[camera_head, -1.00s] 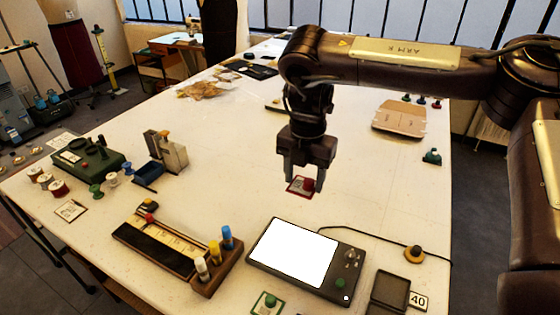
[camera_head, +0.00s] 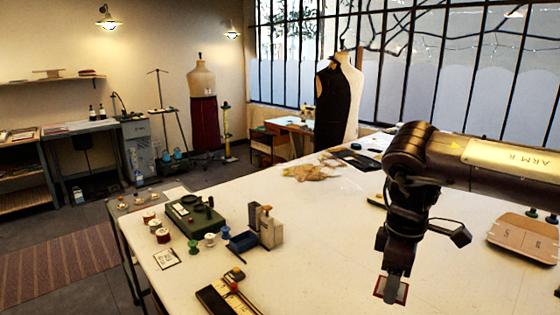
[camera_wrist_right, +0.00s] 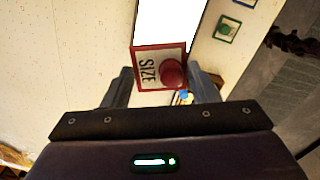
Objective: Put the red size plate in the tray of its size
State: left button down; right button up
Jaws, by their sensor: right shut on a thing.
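The red size plate (camera_wrist_right: 146,72) shows in the right wrist view, with a red frame, a round red knob and the word "SIZE" on a pale face. My right gripper (camera_wrist_right: 162,88) is shut on it, one finger on each side. In the head view the right gripper (camera_head: 395,287) is at the lower right over the table, with the plate's red edge (camera_head: 405,293) showing around its fingertips. I cannot tell the height of the plate above the table. No size tray shows clearly now. My left gripper is not in view.
On the white table (camera_head: 320,230) stand a green machine (camera_head: 195,215), a grey block device (camera_head: 268,228) and several spools. A tan board (camera_head: 525,238) lies at the right. In the wrist view a bright screen (camera_wrist_right: 165,20) and a green-framed plate (camera_wrist_right: 228,28) show. The middle table is clear.

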jog(key=m, duration=0.2)
jog(key=a+m, duration=0.1)
jog(key=m, duration=0.3)
jog(key=shift+w+a+r+m+b, duration=0.2)
jog(key=shift+r+m+b, duration=0.05)
jog(key=shift+m+b, duration=0.15)
jog(key=m, duration=0.3)
jog(key=a+m, duration=0.1)
jog(key=m, duration=0.1)
jog(key=shift+w+r, duration=0.1)
jog(key=shift+r, duration=0.2)
